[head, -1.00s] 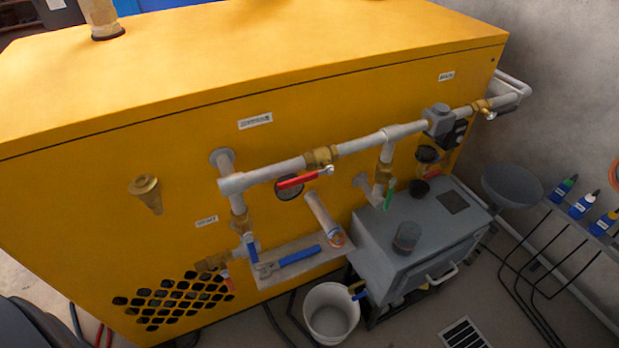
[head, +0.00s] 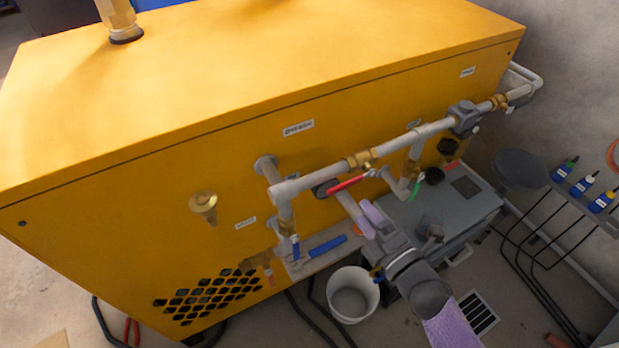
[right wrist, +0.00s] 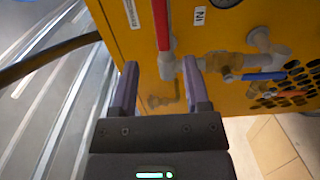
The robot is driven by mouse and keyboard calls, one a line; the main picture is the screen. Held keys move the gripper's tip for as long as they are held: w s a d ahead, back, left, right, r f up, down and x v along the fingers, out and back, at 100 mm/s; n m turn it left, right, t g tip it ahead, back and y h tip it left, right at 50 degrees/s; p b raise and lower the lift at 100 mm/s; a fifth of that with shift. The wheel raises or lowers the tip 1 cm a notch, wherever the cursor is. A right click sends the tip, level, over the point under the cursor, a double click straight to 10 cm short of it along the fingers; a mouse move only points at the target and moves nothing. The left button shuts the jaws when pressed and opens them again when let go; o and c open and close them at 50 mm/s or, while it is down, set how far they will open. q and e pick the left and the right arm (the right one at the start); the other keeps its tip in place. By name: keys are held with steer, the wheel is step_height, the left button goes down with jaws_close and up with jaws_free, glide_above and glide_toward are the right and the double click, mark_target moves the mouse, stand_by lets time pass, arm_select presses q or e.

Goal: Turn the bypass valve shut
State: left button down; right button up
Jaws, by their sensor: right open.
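A red lever handle (head: 349,184) sits on a brass valve (head: 360,160) in the horizontal grey pipe (head: 318,180) on the yellow cabinet's front. The lever lies roughly along the pipe in the head view. I cannot read which label marks the bypass valve. My right gripper (head: 398,218) is open and empty, in front of the pipes and below the red lever's right end. In the right wrist view, my open right gripper (right wrist: 160,76) has a red lever (right wrist: 161,24) ahead, near its fingertips; no contact is clear. My left gripper is out of view.
Other levers are close by: a blue one (head: 295,247) on the left pipe and a green one (head: 416,186) on the right. A grey box (head: 455,210) and a white bucket (head: 352,297) stand below. A bottle rack (head: 560,210) is at right.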

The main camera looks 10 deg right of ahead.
mark_target(344, 188)
steer(key=x, duration=0.3)
steer(key=b+x, duration=0.1)
steer(key=x, duration=0.3)
steer(key=shift+w+d+f, duration=0.1)
steer(key=shift+w+f, duration=0.05)
steer(key=shift+f, duration=0.1)
steer(key=shift+w+b, duration=0.3)
steer(key=shift+w, duration=0.1)
steer(key=shift+w+a+r, duration=0.1)
steer(key=shift+w+a, duration=0.15)
steer(key=c, duration=0.8)
jaws_close()
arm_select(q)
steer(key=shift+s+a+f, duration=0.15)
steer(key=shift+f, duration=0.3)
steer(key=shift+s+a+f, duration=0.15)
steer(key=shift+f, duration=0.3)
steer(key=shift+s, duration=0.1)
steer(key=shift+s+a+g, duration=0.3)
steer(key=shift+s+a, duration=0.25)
